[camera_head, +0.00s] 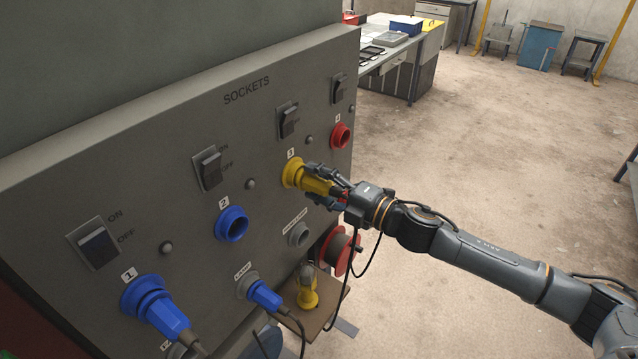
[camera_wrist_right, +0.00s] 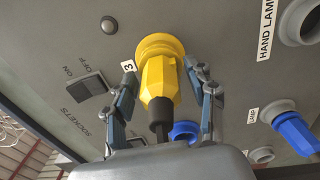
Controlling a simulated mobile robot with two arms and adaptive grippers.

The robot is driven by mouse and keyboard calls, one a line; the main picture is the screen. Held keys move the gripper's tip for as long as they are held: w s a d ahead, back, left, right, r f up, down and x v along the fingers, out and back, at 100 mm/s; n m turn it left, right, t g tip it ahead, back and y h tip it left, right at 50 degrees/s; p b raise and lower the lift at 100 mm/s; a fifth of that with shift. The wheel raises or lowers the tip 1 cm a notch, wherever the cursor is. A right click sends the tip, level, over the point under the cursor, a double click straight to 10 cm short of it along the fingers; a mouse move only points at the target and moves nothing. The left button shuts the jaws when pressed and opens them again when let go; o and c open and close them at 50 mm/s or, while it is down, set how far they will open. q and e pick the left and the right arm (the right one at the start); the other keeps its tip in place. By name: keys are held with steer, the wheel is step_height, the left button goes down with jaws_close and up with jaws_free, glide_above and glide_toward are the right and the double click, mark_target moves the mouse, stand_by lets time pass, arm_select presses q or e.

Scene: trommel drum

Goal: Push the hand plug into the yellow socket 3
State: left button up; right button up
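The yellow hand plug (camera_head: 318,184) is lined up with the yellow socket 3 (camera_head: 292,172), its front end at the socket's collar. How deep it sits is hard to tell. In the right wrist view the plug (camera_wrist_right: 160,80) meets the round yellow socket collar (camera_wrist_right: 160,45), with a black cable end toward me. My right gripper (camera_head: 320,184) has one finger on each side of the plug. In the wrist view these fingers (camera_wrist_right: 160,72) stand open, with narrow gaps to the plug's sides. My left gripper is not in view.
Blue plugs sit in socket 1 (camera_head: 140,297) and the lamp socket (camera_head: 248,284). Blue socket 2 (camera_head: 232,224), red socket 4 (camera_head: 341,136) and the grey hand lamp socket (camera_head: 298,235) are empty.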

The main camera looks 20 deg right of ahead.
stand_by(0.3)
steer(key=v, duration=1.2)
stand_by(0.5)
